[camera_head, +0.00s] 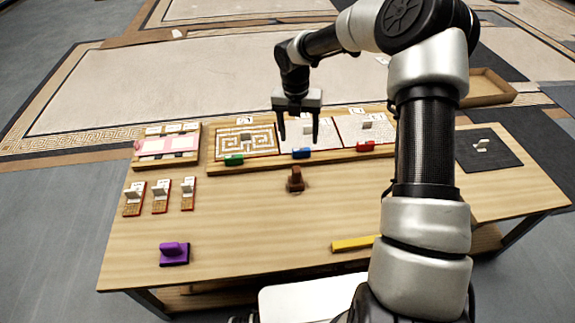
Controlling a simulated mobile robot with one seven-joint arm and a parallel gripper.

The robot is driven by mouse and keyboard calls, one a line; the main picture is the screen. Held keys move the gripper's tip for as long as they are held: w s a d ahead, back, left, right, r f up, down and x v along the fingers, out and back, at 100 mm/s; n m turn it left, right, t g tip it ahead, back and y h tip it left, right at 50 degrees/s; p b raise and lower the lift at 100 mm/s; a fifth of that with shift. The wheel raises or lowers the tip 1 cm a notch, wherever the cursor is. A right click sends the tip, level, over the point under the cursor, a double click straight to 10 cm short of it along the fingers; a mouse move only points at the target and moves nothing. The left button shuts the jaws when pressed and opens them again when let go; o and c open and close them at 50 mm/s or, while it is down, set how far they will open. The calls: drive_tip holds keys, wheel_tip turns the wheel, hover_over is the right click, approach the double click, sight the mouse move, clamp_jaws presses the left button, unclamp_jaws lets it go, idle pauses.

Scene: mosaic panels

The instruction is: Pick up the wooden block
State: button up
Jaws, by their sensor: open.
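A small brown wooden block (295,180) stands on the wooden table (250,230), near the middle, just in front of the long board with panels. It looks like a stamp-shaped piece with a wider base, though it is small in this view. My gripper (298,138) points down with its two dark fingers spread apart and nothing between them. In the picture the fingertips are a little above the block. I cannot tell the exact height gap. The block is not covered by the gripper.
Behind the block, a board (225,167) holds mosaic panels with green (234,160), blue (301,154) and red (365,146) pieces. A purple piece (174,253) and a yellow bar (355,243) lie nearer. Small card-like pieces (160,197) stand left. The table between is clear.

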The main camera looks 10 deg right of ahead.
wheel_tip(320, 180, down, 7)
drive_tip(key=w+n+y, duration=0.1)
drive_tip(key=w+n, duration=0.1)
drive_tip(key=n, duration=0.2)
drive_tip(key=b, duration=0.3)
approach(296, 179)
drive_tip(key=f, duration=0.2)
drive_tip(key=w+f, duration=0.2)
drive_tip(key=f, duration=0.1)
drive_tip(key=shift+d+f, duration=0.15)
drive_tip(key=shift+f, duration=0.15)
wheel_tip(296, 179, down, 6)
drive_tip(key=shift+w+f+b, duration=0.1)
drive_tip(key=shift+f+b, duration=0.15)
drive_tip(key=shift+b, duration=0.8)
drive_tip(key=c, duration=1.1)
wheel_tip(296, 179, up, 10)
drive_tip(key=p, duration=0.2)
drive_tip(key=shift+p, duration=0.3)
